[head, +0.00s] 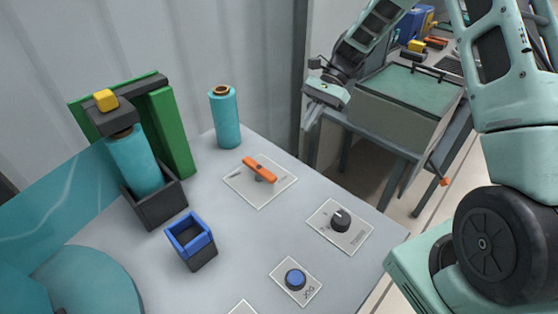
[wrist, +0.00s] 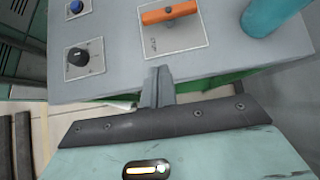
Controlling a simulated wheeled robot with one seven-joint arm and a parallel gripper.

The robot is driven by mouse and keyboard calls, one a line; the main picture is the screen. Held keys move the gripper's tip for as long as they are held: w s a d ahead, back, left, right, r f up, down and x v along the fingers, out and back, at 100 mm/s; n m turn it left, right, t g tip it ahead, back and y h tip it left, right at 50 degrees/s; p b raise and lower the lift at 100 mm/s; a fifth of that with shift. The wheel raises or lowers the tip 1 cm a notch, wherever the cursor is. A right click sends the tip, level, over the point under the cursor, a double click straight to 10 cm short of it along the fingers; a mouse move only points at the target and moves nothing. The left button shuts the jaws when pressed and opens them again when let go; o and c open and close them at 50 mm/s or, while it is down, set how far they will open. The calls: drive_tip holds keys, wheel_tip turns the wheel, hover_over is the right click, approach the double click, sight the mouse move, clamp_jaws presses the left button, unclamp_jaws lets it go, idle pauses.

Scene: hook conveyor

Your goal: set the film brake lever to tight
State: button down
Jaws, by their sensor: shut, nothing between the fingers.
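The film brake lever is most likely the orange lever (head: 260,170) on a pale square plate (head: 262,195) on the grey table. It also shows in the wrist view (wrist: 169,13), at the top, lying across its plate. Lettering on the plate is too small to read. My gripper (head: 312,115) is at the upper middle of the head view, beyond the table's far right edge and apart from the lever. In the wrist view its fingers (wrist: 158,80) are together and empty, below the lever and its plate.
A black knob (head: 340,219) and a blue button (head: 295,279) sit on plates nearer the right edge. A teal roll (head: 225,118) stands behind the lever. A green frame (head: 172,130) with another roll and a blue-rimmed box (head: 190,238) are left. A second bench (head: 410,110) stands behind.

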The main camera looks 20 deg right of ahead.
sight(259, 169)
drive_tip(key=p+x, duration=0.2)
drive_tip(key=x, duration=0.7)
drive_tip(key=shift+s+a+f, duration=0.2)
drive_tip(key=shift+a, duration=0.05)
drive_tip(key=shift+s+a+f+p, duration=0.1)
drive_tip(key=shift+s+a+p, duration=0.15)
drive_tip(key=shift+a, duration=0.4)
drive_tip(key=shift+s+a+p, duration=0.15)
drive_tip(key=shift+s+a, duration=0.1)
drive_tip(key=shift+a, duration=0.4)
drive_tip(key=shift+s+a+f+p, duration=0.1)
drive_tip(key=shift+s+a+p, duration=0.15)
drive_tip(key=shift+a, duration=0.4)
